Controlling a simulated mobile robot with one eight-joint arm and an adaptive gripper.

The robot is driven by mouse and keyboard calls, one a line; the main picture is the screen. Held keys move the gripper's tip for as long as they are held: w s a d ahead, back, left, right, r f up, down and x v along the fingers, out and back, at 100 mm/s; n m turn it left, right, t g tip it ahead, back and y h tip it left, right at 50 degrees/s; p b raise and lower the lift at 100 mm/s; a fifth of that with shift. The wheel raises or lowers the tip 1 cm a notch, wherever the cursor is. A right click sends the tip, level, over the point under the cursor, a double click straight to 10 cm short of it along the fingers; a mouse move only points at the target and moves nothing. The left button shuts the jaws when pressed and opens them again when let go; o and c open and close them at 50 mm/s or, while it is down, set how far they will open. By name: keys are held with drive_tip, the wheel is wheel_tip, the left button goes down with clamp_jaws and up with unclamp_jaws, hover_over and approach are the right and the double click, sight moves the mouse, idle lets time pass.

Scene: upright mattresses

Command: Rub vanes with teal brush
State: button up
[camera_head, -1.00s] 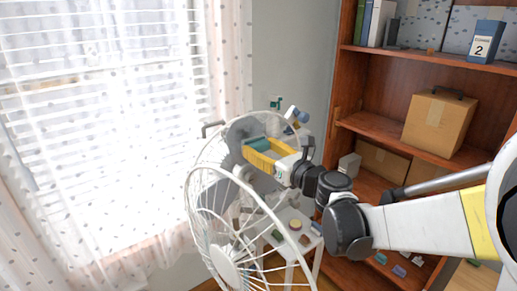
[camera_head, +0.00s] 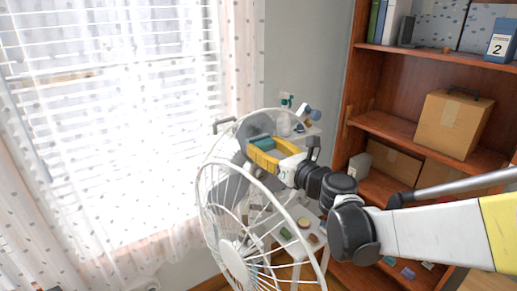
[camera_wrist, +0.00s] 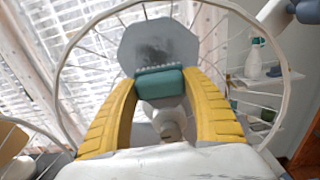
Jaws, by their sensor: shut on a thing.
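My gripper (camera_head: 260,148) has yellow fingers, shut on a teal brush (camera_wrist: 160,83). It holds the brush crosswise between the fingertips in the wrist view. The brush's pale bristles face a grey fan vane (camera_wrist: 158,42) at its lower edge and seem to touch it; exact contact is hard to tell. The vane has a dark smudge in its middle, just above the bristles. The fan's pale hub (camera_wrist: 168,124) shows below the brush, between the fingers. Other vanes are largely hidden by my gripper and the fan's parts.
A round white wire guard (camera_head: 232,262) hangs open in front of the fan. A white stand (camera_head: 318,212) with small objects is behind it. A wooden bookcase (camera_head: 388,126) with boxes is on the right, and a window with blinds (camera_head: 110,120) on the left.

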drive_tip(key=shift+w+d, duration=0.65)
drive_tip(key=shift+d, duration=0.25)
drive_tip(key=shift+s+a, duration=0.1)
drive_tip(key=shift+s+a, duration=0.65)
drive_tip(key=shift+a, duration=0.3)
drive_tip(key=shift+s+a, duration=0.6)
drive_tip(key=shift+a, duration=0.3)
drive_tip(key=shift+d, duration=0.1)
drive_tip(key=shift+w+d+r+p, duration=0.6)
drive_tip(key=shift+w+d+r, duration=0.1)
drive_tip(key=shift+d+r, duration=0.3)
drive_tip(key=shift+w+d+r+p, duration=0.6)
drive_tip(key=shift+w+d+r, duration=0.1)
drive_tip(key=shift+d+r, duration=0.25)
drive_tip(key=shift+f, duration=0.1)
drive_tip(key=shift+s+a, duration=0.1)
drive_tip(key=shift+a, duration=0.05)
